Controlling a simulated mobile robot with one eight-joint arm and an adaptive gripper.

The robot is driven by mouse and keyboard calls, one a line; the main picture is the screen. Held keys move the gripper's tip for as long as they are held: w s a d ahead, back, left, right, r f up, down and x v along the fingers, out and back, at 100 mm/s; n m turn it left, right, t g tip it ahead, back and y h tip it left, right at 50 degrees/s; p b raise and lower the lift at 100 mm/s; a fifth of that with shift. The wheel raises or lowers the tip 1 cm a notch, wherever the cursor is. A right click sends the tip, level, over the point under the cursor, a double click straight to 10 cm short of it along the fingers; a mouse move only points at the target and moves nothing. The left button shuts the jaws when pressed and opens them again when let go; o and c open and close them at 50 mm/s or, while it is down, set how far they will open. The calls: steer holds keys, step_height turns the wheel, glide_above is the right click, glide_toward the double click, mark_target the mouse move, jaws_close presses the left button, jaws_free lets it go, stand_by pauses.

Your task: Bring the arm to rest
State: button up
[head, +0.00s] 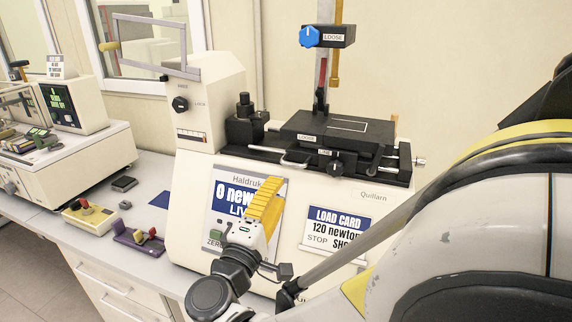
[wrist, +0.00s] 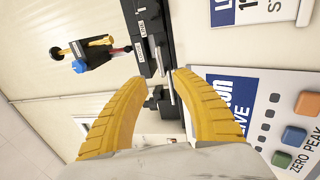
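My gripper (head: 274,186) has yellow ribbed fingers and is in front of the cream testing machine (head: 190,215), over its front panel. It looks empty. In the wrist view the two fingers of my gripper (wrist: 163,78) stand apart with a clear gap between the tips. The arm reaches in from the right of the head view. The fingers and wrist cover part of the display panel (head: 222,196) marked "Haldruk". Whether the fingers touch the panel cannot be told.
The machine has a black stage (head: 335,133), a blue knob (head: 309,36) and a load card (head: 337,222). On the bench left are a yellow switch box (head: 91,217), a purple holder (head: 137,240) and another cream instrument (head: 75,103). Some bench surface between them is bare.

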steer(key=shift+v, duration=1)
